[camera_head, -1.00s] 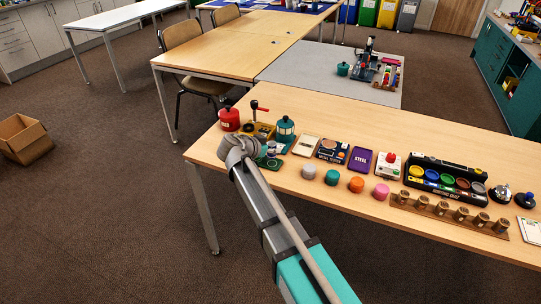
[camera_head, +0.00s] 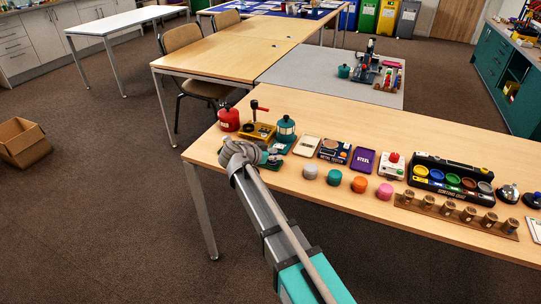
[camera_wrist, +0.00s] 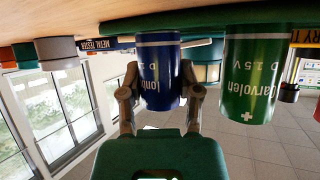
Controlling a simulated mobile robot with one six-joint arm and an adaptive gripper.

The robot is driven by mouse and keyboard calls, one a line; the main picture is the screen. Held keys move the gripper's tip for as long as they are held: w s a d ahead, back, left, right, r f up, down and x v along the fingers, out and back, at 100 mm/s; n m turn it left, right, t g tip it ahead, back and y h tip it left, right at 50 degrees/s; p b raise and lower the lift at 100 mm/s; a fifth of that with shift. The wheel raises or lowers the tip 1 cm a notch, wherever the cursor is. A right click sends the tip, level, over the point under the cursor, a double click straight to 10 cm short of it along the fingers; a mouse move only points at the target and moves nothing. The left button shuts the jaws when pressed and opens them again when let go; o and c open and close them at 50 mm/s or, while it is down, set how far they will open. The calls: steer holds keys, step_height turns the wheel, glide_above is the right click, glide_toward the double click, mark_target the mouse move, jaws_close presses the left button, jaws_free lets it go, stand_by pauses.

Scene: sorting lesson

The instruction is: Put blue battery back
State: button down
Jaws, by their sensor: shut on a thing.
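The blue battery (camera_wrist: 160,65) shows large in the wrist view, with a pale stripe and white lettering. The wrist picture is upside down, with the table at its top. My gripper (camera_wrist: 160,90) has a finger on each side of the blue battery and is shut on it. Whether the blue battery's far end touches the surface is not clear. In the head view my gripper (camera_head: 268,158) is over the table's left end; my wrist hides the blue battery there.
A red canister (camera_head: 229,119), a yellow tester (camera_head: 257,133) and a teal canister (camera_head: 286,129) stand close behind my gripper. Right of it are coloured pucks (camera_head: 334,177), a purple STEEL case (camera_head: 363,160) and a black sorting unit (camera_head: 450,178). The table's front edge lies beneath my arm.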

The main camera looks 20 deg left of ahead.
steer(key=shift+f, duration=0.2)
steer(key=c, duration=0.6)
jaws_free()
steer(key=shift+r, duration=0.1)
steer(key=shift+r, duration=0.1)
steer(key=shift+s+r, duration=0.1)
steer(key=shift+r, duration=0.05)
steer(key=shift+s+a+r+p, duration=0.2)
steer(key=shift+s+p, duration=0.05)
steer(key=shift+p, duration=0.05)
steer(key=p+v, duration=0.4)
steer(key=v, duration=0.5)
steer(key=shift+s+a+r+p, duration=0.15)
steer(key=shift+s+r+p, duration=0.05)
steer(key=shift+s+p, duration=0.1)
steer(key=shift+s+a+r, duration=0.25)
steer(key=shift+s+a, duration=0.05)
steer(key=shift+s, duration=0.25)
